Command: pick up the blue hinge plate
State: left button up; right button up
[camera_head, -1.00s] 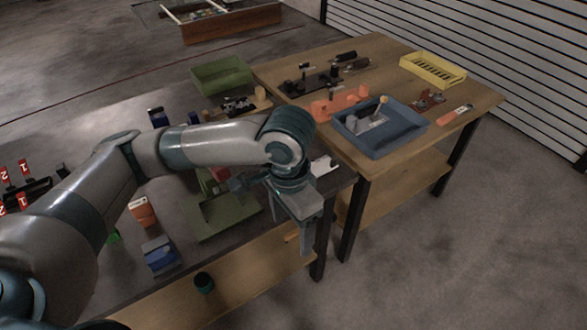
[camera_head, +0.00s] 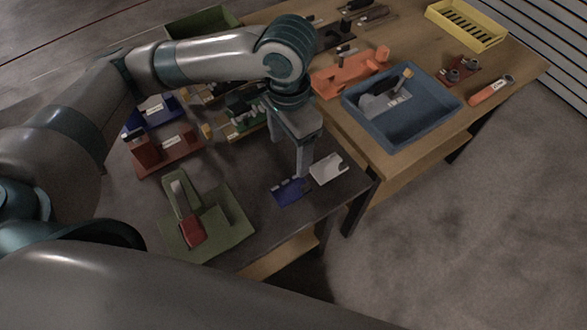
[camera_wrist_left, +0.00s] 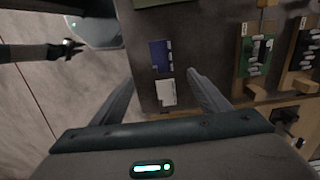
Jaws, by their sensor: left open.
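The blue hinge plate (camera_head: 288,192) lies flat near the front edge of the dark table, just left of a white hinge plate (camera_head: 328,168). In the left wrist view the blue hinge plate (camera_wrist_left: 160,55) lies beyond the white plate (camera_wrist_left: 167,93). My left gripper (camera_head: 291,163) is open and empty, pointing down above the table close to both plates. In the left wrist view its fingers (camera_wrist_left: 162,77) stand apart on either side of the plates. A dark gripper-like part (camera_wrist_left: 66,48), probably my right gripper, shows small at upper left; its jaws are unclear.
A green fixture with a red part (camera_head: 205,220) stands left of the plates. Red (camera_head: 165,150) and blue (camera_head: 152,112) holders and green circuit boards are behind. A wooden table to the right bears a blue bin (camera_head: 438,128), an orange fixture (camera_head: 345,76) and a yellow tray (camera_head: 467,30).

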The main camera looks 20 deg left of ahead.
pick_arm(q)
jog(key=p, duration=0.2)
send_over(291, 190)
notch_tip(291, 190, down, 12)
jog(key=shift+s+f, duration=0.1)
jog(key=shift+s, duration=0.05)
dwell(0.6)
jog(key=shift+p, duration=0.35)
jog(key=shift+f, duration=0.35)
notch_tip(291, 190, down, 3)
jog(key=shift+f+p, duration=0.1)
jog(key=shift+p, duration=0.8)
jog(key=shift+f, duration=0.6)
